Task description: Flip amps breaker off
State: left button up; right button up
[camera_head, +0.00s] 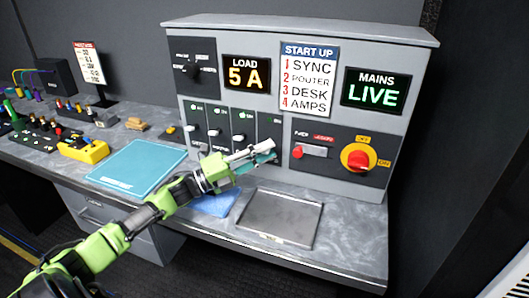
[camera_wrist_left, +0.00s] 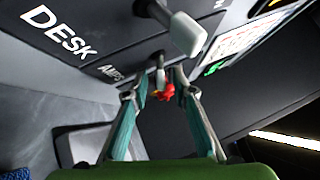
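The grey control panel (camera_head: 225,105) holds a row of breakers with white-tipped levers. My left gripper (camera_head: 262,153) is at the lower part of the rightmost breaker (camera_head: 269,128), covering its lever in the head view. In the left wrist view, the AMPS label (camera_wrist_left: 112,72) sits beside a short grey lever (camera_wrist_left: 159,62). My left fingertips (camera_wrist_left: 162,82) are apart, one on each side of this lever's line; contact is not clear. A small red shape (camera_wrist_left: 165,92) shows between the fingers; I cannot tell what it belongs to. My right gripper is not in view.
The DESK breaker's white lever (camera_wrist_left: 186,32) stands close to my fingers. Right of the breakers are a red-tipped lever (camera_head: 310,151) and a red rotary knob (camera_head: 357,158). A grey tray (camera_head: 280,218) lies below. Displays read LOAD 5 A (camera_head: 247,73) and MAINS LIVE (camera_head: 376,91).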

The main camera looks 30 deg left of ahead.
pick_arm(q)
jog(key=shift+s, duration=0.1)
jog(key=v, duration=1.2)
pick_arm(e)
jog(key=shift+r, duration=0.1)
